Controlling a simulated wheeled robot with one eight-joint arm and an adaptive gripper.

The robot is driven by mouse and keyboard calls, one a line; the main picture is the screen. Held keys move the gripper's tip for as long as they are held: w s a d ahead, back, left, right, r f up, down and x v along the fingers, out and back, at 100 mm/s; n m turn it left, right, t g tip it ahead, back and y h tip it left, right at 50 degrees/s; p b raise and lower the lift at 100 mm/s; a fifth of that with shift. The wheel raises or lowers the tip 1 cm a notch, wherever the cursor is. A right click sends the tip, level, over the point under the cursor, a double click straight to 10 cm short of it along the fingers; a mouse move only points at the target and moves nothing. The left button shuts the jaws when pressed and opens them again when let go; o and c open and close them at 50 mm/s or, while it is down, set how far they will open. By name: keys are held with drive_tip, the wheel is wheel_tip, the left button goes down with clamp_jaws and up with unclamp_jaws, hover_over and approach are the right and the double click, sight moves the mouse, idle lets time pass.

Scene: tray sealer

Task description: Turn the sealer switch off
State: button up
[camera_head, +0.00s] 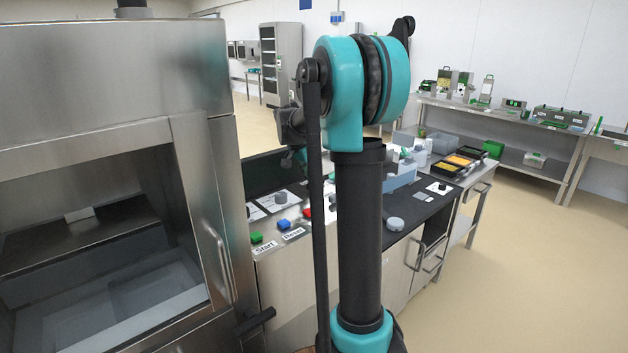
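The steel machine (95,75) fills the left side, with a framed window and a vertical bar handle (222,262). A dark handle-like part (256,322) sticks out low at its right corner; I cannot tell if it is the sealer switch. On the neighbouring counter are a green button (256,238) by a "Start" label and a blue button (284,225) by a "Reset" label. A red button (307,212) lies beyond them. My arm stands upright in the middle and hides part of the counter. The grey end of my arm (291,128) shows partly behind it; its fingers are not clear.
The counter's black top (408,214) holds a grey round piece (395,223), pale blue bins (400,178) and dark trays (470,153). A shelf table (500,113) stands along the back wall. The floor at right is clear.

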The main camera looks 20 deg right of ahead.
drive_tip(key=v, duration=1.2)
drive_tip(key=shift+s+a+f, duration=0.1)
drive_tip(key=shift+s, duration=0.05)
